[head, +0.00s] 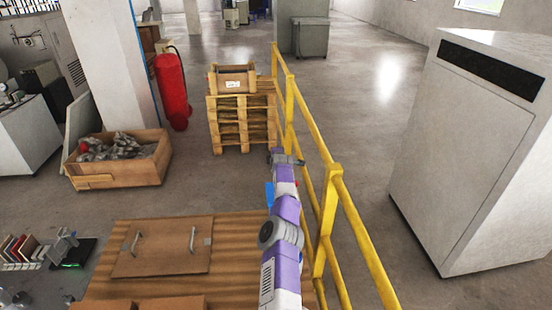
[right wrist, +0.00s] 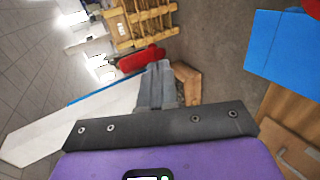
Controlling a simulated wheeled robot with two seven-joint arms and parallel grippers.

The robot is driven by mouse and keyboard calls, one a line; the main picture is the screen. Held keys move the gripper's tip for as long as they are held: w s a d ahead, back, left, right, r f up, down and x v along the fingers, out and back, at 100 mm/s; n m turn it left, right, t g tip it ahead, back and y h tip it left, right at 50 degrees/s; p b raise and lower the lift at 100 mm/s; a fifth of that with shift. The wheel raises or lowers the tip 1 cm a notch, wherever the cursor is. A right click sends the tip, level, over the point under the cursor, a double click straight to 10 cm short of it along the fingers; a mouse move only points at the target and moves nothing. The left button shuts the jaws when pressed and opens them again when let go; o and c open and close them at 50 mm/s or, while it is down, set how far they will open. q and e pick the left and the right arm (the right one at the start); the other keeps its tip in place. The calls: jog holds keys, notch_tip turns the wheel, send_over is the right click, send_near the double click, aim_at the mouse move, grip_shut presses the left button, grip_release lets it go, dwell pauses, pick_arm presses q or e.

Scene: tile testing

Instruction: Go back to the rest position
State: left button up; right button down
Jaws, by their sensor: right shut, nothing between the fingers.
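My right arm, purple and white, reaches forward from the bottom of the head view, over the right side of the wooden table (head: 240,228). My right gripper (head: 286,158) is at its far end, in front of the pallet stack and beside the yellow railing, and looks small there. In the right wrist view, the grey fingers of my right gripper (right wrist: 157,85) are together with nothing between them. They touch nothing that I can make out. My left gripper is in neither view. A blue surface (right wrist: 290,45) shows at the right of the wrist view; I cannot tell what it belongs to.
A yellow railing (head: 329,200) runs close along the right of my arm. A pallet stack (head: 243,125) with a wooden box stands ahead. A crate (head: 125,175) of grey bags and a red extinguisher (head: 172,90) are left. A white cabinet (head: 470,150) stands right, beyond open floor.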

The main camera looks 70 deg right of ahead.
jog(key=shift+r+p, duration=0.75)
jog(key=shift+r, duration=0.3)
